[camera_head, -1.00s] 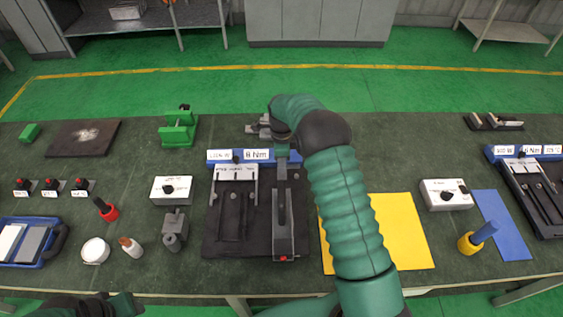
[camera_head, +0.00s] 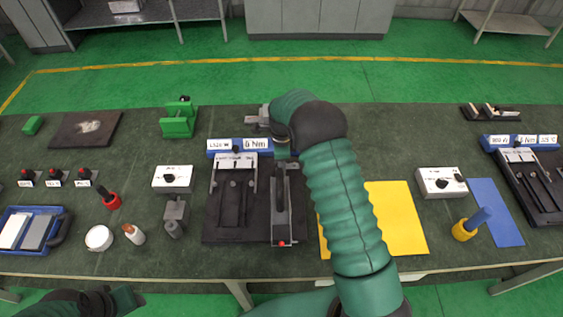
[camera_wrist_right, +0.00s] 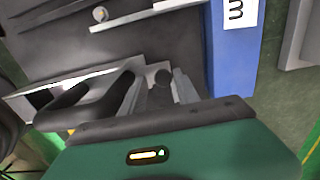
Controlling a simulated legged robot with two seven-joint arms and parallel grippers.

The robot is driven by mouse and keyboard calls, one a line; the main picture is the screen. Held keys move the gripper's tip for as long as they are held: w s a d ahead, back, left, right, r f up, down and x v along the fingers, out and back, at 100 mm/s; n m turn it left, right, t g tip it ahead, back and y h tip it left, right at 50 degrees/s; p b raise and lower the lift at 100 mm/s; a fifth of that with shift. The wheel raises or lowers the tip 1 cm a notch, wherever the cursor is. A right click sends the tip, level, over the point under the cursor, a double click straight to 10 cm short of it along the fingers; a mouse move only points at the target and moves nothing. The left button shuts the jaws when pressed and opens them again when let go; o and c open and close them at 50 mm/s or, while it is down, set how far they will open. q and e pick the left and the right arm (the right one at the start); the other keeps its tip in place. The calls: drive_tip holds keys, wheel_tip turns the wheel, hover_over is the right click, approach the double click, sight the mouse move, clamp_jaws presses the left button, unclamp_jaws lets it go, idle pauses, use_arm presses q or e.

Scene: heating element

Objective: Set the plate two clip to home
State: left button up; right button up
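The central black plate fixture (camera_head: 223,228) has a blue bar (camera_head: 214,152) with a numeric readout along its back. A white bracket (camera_head: 236,162) crosses its left part. On its right is a metal clip with a long dark lever (camera_head: 280,196) and a small red light (camera_head: 282,243) at the front. My right gripper (camera_wrist_right: 158,92) is at the back end of this clip, its fingers apart beside a dark round knob (camera_wrist_right: 162,77). My wrist and arm hide this spot in the head view. My left gripper (camera_head: 127,297) is low at the left; its fingers are unclear.
A second blue-backed fixture (camera_head: 500,144) stands at far right. A yellow sheet (camera_head: 398,215), white knob box (camera_head: 441,182) and blue sheet (camera_head: 493,205) lie between. A grey clamp-like part (camera_head: 174,215), white knob box (camera_head: 173,178) and green stand (camera_head: 179,122) are to the left.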

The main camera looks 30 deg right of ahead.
use_arm(q)
drive_tip(key=shift+w+a+f, duration=0.1)
drive_tip(key=shift+a, duration=0.2)
use_arm(e)
drive_tip(key=shift+o, duration=0.2)
drive_tip(key=shift+w+a+r, duration=0.15)
drive_tip(key=shift+w+a, duration=0.05)
drive_tip(key=shift+r, duration=0.35)
use_arm(q)
drive_tip(key=shift+f+b, duration=0.65)
use_arm(e)
wheel_tip(320, 180, up, 16)
use_arm(q)
drive_tip(key=shift+d, duration=0.1)
use_arm(e)
drive_tip(key=shift+d+f, duration=0.1)
